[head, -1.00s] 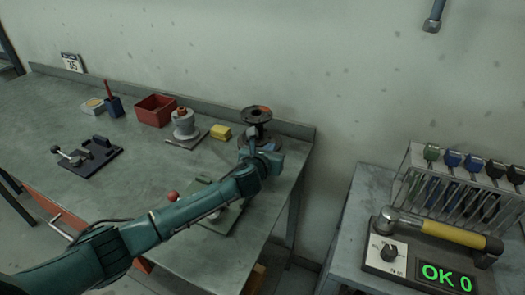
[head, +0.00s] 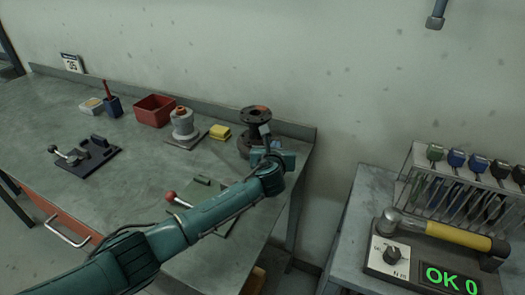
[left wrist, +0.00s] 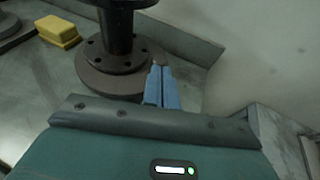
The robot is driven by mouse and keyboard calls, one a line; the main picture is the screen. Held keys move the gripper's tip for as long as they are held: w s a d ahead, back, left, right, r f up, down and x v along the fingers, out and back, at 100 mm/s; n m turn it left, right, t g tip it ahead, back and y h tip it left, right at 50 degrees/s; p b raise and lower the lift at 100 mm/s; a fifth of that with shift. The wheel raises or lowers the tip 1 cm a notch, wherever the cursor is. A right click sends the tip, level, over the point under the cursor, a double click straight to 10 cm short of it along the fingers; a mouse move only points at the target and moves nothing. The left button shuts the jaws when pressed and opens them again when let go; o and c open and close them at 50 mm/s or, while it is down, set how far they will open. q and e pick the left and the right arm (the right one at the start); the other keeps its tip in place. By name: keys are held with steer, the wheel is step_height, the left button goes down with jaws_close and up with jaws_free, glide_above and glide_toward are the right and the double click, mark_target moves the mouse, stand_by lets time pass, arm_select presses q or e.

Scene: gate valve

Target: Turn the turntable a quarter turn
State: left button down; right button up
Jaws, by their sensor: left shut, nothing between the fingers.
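A dark flanged pipe body (head: 250,121) stands upright at the far right corner of the workbench; an orange-brown patch shows on its top flange. Its round, bolted lower flange (left wrist: 108,82) shows in the left wrist view. I cannot tell whether this round base is the turntable. My left gripper (head: 265,130) is in front of and to the right of the body in the head view. In the left wrist view its blue fingers (left wrist: 158,66) are together, empty, with tips at the flange's right edge. I cannot tell whether they touch it. My right gripper is not in view.
A yellow block (head: 220,131) and a grey cylindrical fixture (head: 183,122) stand left of the body. A red bin (head: 154,109) is behind. A red-knobbed lever (head: 171,197) is partly behind my arm. A tester (head: 404,265) and tool rack (head: 470,158) occupy the right-hand table.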

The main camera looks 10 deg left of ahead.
arm_select(q)
steer(key=shift+w+d+n+y, duration=0.3)
steer(key=shift+d+n+y, duration=0.35)
steer(key=shift+y, duration=0.25)
steer(key=shift+w, duration=0.2)
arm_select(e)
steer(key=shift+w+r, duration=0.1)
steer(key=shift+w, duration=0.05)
arm_select(q)
steer(key=shift+w+d+b, duration=0.2)
steer(key=shift+w+b, duration=0.05)
steer(key=shift+b, duration=0.05)
